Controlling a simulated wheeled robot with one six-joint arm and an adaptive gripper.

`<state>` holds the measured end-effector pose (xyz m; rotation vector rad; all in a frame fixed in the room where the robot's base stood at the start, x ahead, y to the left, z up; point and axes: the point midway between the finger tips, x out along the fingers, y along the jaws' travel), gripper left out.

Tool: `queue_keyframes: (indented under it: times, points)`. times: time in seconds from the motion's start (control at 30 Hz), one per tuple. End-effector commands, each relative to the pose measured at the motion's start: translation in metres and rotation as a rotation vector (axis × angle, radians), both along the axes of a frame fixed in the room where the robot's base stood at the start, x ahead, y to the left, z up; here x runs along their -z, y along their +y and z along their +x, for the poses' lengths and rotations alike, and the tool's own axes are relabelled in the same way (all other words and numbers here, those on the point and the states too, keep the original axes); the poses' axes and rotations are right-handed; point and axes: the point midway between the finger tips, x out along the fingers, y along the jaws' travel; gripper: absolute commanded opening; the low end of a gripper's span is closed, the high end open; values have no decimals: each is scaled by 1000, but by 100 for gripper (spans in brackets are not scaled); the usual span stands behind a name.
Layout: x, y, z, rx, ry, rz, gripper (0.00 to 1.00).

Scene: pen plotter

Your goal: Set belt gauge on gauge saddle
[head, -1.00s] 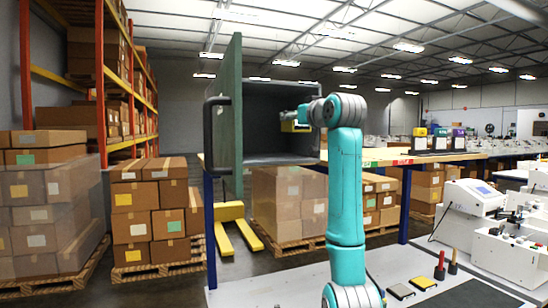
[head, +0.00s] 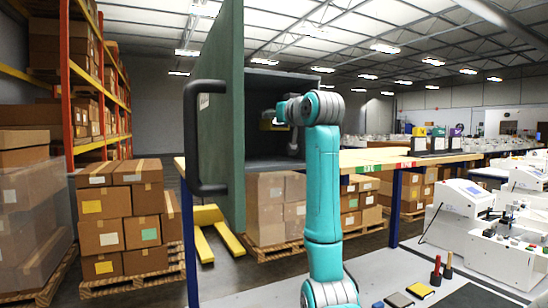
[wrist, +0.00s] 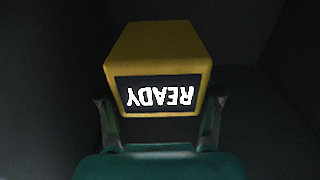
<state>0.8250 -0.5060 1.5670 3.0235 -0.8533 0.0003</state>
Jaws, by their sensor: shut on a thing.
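My gripper (wrist: 160,112) is shut on a yellow block-shaped device (wrist: 158,55) with a dark panel reading READY, upside down in the wrist view; I take it for the belt gauge. My fingers are on either side of it. In the head view, my gripper and the yellow device (head: 268,125) are at the opening of a dark box-like cabinet (head: 283,78), partly hidden by my teal arm and the cabinet's edge. I cannot pick out the gauge saddle for certain.
The cabinet's green door (head: 228,120) stands wide open at left, with a black handle (head: 192,138). A long wooden table (head: 385,160) runs right, with coloured units on dark stands (head: 437,144). White machines (head: 465,205) stand at right. Stacked cartons (head: 125,215) are at left.

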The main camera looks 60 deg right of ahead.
Motion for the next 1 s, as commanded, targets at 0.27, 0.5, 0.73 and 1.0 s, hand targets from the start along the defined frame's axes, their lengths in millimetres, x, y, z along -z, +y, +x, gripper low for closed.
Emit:
queue_keyframes:
  times: [0.27,0.5,0.73,1.0]
  points:
    - [43,0,0,0,0,0,22]
    - [60,0,0,0,1,1,22]
    - [86,0,0,0,0,0,22]
    - [87,0,0,0,-1,-1,22]
